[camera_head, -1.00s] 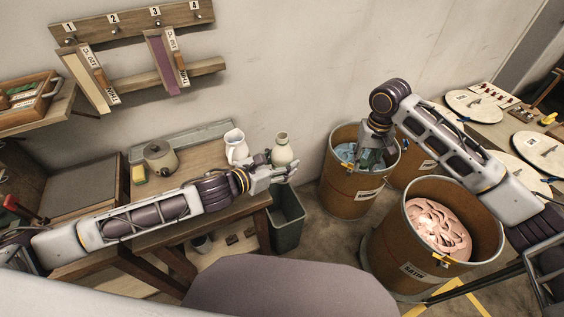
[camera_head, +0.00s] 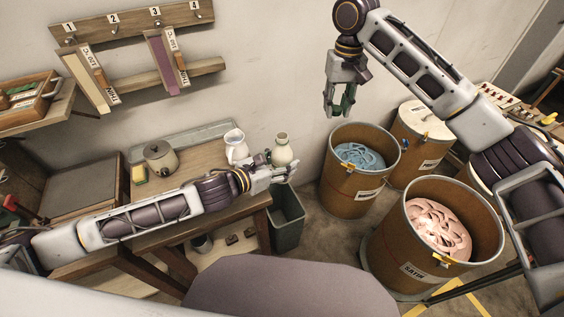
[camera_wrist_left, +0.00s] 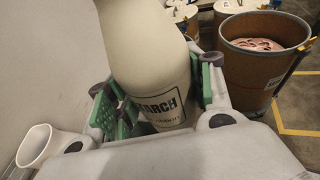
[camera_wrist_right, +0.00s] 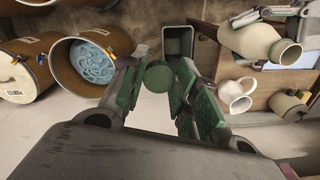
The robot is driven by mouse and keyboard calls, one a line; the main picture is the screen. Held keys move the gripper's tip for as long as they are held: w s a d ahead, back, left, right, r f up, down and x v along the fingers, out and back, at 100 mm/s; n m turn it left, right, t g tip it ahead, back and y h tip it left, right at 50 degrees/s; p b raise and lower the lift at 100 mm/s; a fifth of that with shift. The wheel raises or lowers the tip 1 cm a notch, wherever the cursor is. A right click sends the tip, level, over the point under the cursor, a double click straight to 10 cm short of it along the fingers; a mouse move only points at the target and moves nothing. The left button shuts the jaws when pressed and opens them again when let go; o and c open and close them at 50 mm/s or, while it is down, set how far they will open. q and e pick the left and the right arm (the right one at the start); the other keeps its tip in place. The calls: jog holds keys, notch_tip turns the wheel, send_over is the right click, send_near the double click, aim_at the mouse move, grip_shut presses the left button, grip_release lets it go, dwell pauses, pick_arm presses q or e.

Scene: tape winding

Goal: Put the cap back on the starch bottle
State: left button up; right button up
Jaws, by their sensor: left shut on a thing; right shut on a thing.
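In the right wrist view the bottle (camera_wrist_right: 252,38) shows a bare, uncapped mouth. My right gripper (camera_head: 343,108) is raised in front of the wall, right of the bottle and apart from it. It is shut on a round green piece, apparently the cap (camera_wrist_right: 158,77), which shows between the green finger pads. In the head view the cap is hard to make out.
A white jug (camera_head: 236,146) stands just left of the bottle, with a lidded pot (camera_head: 159,157) and a sponge (camera_head: 139,174) further left. A dark bin (camera_head: 289,220) is below the table edge. Open drums (camera_head: 345,192) (camera_head: 391,246) stand to the right. The air between my grippers is clear.

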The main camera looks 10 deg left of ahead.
jog(key=s+a+r+n, duration=0.1)
jog(key=s+a+r, duration=0.2)
jog(key=a+r, duration=0.3)
jog(key=s+a+r+n, duration=0.15)
jog(key=a+r, duration=0.25)
jog(key=a, duration=0.5)
jog(key=shift+m, duration=0.95)
jog(key=s+f, duration=0.2)
jog(key=f, duration=0.1)
jog(key=s+f, duration=0.2)
jog(key=shift+d, duration=0.35)
jog(key=shift+s+d+m, duration=0.3)
jog(key=shift+s+m, duration=0.4)
jog(key=shift+m, duration=0.2)
jog(key=shift+f, duration=0.1)
jog(key=shift+f, duration=1.95)
